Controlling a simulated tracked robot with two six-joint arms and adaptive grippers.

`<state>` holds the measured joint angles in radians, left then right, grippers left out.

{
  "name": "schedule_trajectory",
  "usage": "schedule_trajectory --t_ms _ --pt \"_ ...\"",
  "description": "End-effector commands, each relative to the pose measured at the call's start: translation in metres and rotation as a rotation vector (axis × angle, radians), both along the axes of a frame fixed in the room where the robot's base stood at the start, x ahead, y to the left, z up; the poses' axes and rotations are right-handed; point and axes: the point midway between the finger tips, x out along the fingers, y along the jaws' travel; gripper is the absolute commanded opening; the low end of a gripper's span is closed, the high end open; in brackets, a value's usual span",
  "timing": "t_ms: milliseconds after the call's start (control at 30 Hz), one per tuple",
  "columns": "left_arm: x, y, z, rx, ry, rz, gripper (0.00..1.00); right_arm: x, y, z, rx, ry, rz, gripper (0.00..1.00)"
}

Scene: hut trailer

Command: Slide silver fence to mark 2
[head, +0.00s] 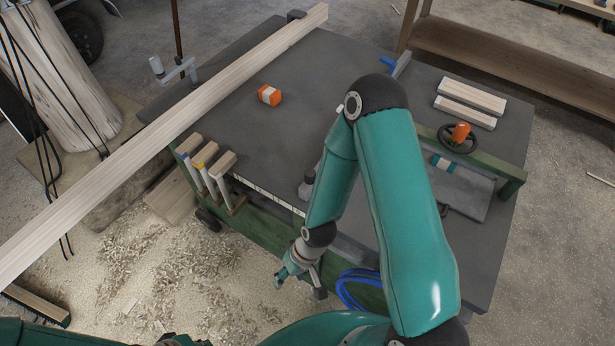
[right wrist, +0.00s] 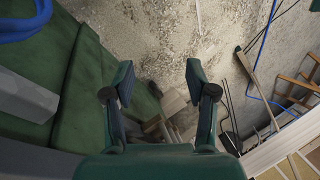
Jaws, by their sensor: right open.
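The grey-topped bench (head: 245,130) fills the middle of the head view, with a pale marked scale strip (head: 265,193) along its front edge. My right arm crosses it and hides much of the middle. What seems to be the silver fence shows only in part: a grey end (head: 308,186) beside my forearm, and a piece with a blue handle (head: 398,65) at the far edge. I cannot read mark 2. My right gripper (head: 293,272) hangs low in front of the bench. In the right wrist view its fingers (right wrist: 160,85) are apart, with nothing between them.
A long timber beam (head: 170,130) crosses the bench's left side. An orange block (head: 269,95) lies on the top. Handled tools (head: 205,170) stand at the front edge. A blue hose (head: 352,290) hangs near my right gripper. A handwheel (head: 458,139) is at right.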

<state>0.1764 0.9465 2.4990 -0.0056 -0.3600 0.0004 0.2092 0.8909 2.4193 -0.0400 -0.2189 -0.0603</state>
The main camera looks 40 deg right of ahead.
Motion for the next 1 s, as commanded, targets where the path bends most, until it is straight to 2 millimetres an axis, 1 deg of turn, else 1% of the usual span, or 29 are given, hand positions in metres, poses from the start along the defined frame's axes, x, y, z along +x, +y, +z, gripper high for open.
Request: schedule_trajectory --t_ms 33,67,133,167,200,233,267,300,367,400,433,467,500,567,600,700,800,833,900,1000 --pt "0.0 0.0 -0.01 0.0 0.0 0.0 0.0 0.02 -0.006 -0.004 -0.004 -0.022 0.021 0.57" --pt "0.0 0.0 -0.014 0.0 0.0 0.0 0.0 0.032 -0.009 -0.004 -0.007 -0.032 0.045 0.57" --pt "0.0 0.0 -0.024 0.0 0.0 0.0 0.0 0.063 -0.019 0.001 -0.023 -0.053 0.104 0.57" --pt "0.0 0.0 -0.029 0.0 0.0 0.0 0.0 0.077 -0.023 0.006 -0.025 -0.063 0.133 0.57" --pt "0.0 0.0 -0.036 0.0 0.0 0.0 0.0 0.097 -0.03 0.014 -0.036 -0.076 0.178 0.57" --pt "0.0 0.0 -0.041 0.0 0.0 0.0 0.0 0.111 -0.037 0.022 -0.049 -0.084 0.212 0.57" --pt "0.0 0.0 -0.046 0.0 0.0 0.0 0.0 0.125 -0.046 0.032 -0.064 -0.091 0.246 0.57" --pt "0.0 0.0 -0.053 0.0 0.0 0.0 0.0 0.142 -0.057 0.047 -0.089 -0.101 0.291 0.57" --pt "0.0 0.0 -0.063 0.0 0.0 0.0 0.0 0.164 -0.077 0.075 -0.13 -0.108 0.351 0.57" --pt "0.0 0.0 -0.069 0.0 0.0 0.0 0.0 0.175 -0.091 0.095 -0.16 -0.108 0.386 0.57" --pt "0.0 0.0 -0.074 0.0 0.0 0.0 0.0 0.182 -0.102 0.111 -0.182 -0.108 0.408 0.57" --pt "0.0 0.0 -0.078 0.0 0.0 0.0 0.0 0.186 -0.112 0.127 -0.204 -0.106 0.428 0.57" --pt "0.0 0.0 -0.083 0.0 0.0 0.0 0.0 0.19 -0.125 0.148 -0.232 -0.101 0.449 0.57" --pt "0.0 0.0 -0.09 0.0 0.0 0.0 0.0 0.192 -0.143 0.179 -0.268 -0.09 0.473 0.57" --pt "0.0 0.0 -0.093 0.0 0.0 0.0 0.0 0.191 -0.154 0.197 -0.29 -0.085 0.483 0.57" --pt "0.0 0.0 -0.1 0.0 0.0 0.0 0.0 0.184 -0.173 0.235 -0.327 -0.065 0.499 0.57" --pt "0.0 0.0 -0.103 0.0 0.0 0.0 0.0 0.177 -0.185 0.257 -0.347 -0.049 0.502 0.57" --pt "0.0 0.0 -0.103 0.0 0.0 0.0 0.0 0.175 -0.187 0.261 -0.35 -0.046 0.503 0.57" --pt "0.0 0.0 -0.104 0.0 0.0 0.0 0.0 0.173 -0.19 0.264 -0.354 -0.039 0.505 0.57" --pt "0.0 0.0 -0.104 0.0 0.0 0.0 0.0 0.172 -0.191 0.258 -0.354 -0.036 0.506 0.57"
